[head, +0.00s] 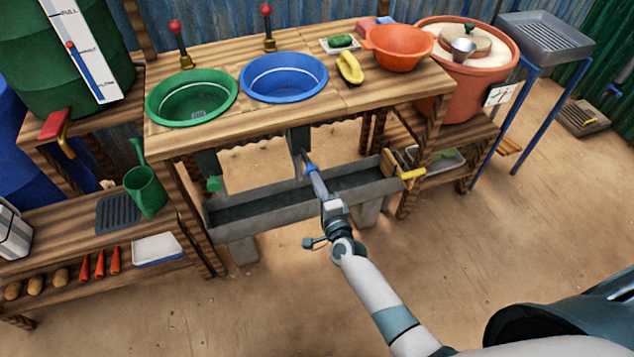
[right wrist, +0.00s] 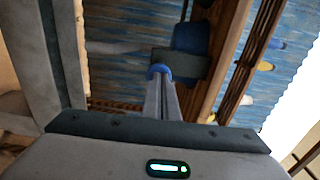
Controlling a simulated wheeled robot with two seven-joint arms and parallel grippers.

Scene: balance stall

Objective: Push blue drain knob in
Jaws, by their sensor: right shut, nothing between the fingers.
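The blue drain knob (head: 311,169) is under the blue basin (head: 284,78), at the front of the dark drain block (head: 299,139). My right gripper (head: 309,163) reaches in below the counter edge, its fingers shut and empty, with the tips at the knob. In the right wrist view the blue knob (right wrist: 159,71) shows right at the ends of the closed fingers (right wrist: 160,80), in front of the dark block (right wrist: 182,63). I cannot tell whether they touch. The green drain knob (head: 214,184) is under the green basin (head: 192,97). My left gripper is not in view.
A grey trough (head: 250,212) runs below the drains. The wooden counter (head: 330,98) is above my right gripper. A yellow-handled tap (head: 411,174) is to the right. Open dirt floor lies in front.

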